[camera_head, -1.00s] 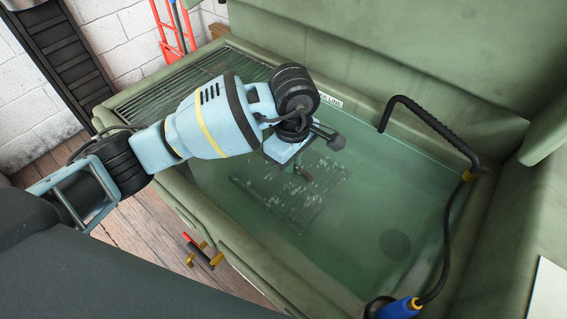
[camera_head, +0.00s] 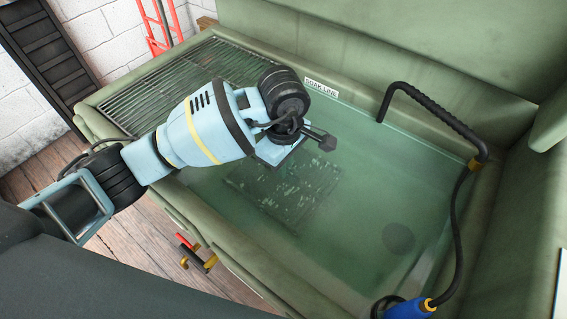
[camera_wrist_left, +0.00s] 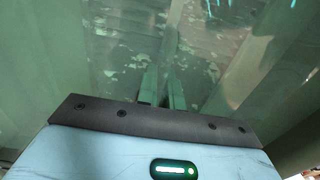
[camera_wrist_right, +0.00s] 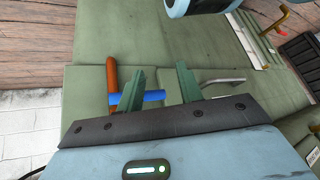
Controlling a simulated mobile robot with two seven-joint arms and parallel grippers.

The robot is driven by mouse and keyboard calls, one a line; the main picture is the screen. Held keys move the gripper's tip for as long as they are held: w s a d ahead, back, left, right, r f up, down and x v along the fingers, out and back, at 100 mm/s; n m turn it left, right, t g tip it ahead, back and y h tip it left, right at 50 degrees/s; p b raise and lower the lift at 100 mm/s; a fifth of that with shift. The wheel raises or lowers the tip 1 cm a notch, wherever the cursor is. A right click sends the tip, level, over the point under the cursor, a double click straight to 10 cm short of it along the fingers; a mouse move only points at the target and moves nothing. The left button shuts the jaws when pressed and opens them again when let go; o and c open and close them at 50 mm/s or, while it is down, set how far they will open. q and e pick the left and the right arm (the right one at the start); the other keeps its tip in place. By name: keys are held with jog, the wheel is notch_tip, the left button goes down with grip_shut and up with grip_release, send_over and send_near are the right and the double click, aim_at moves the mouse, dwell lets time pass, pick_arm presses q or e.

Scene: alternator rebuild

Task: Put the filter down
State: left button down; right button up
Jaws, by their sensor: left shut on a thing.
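My left gripper (camera_head: 287,152) is over the green soak tank (camera_head: 237,254), pointing down at its greenish liquid (camera_head: 365,190). In the left wrist view its fingers (camera_wrist_left: 161,88) are close together, shut on the filter. A dark flecked rectangle (camera_head: 283,196) shows below the gripper. My right gripper (camera_wrist_right: 160,90) is open with its fingers apart, and shows only in its own wrist view.
A slatted drain rack (camera_head: 175,80) is at the tank's left. A black curved hose (camera_head: 440,125) with a blue end (camera_head: 408,309) hangs at the right.

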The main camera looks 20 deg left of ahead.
pick_arm(q)
jog(key=c, duration=1.5)
grip_release()
jog(key=shift+c, duration=0.2)
notch_tip(320, 180, up, 12)
jog(key=shift+r+p, duration=0.15)
jog(key=shift+p, duration=0.25)
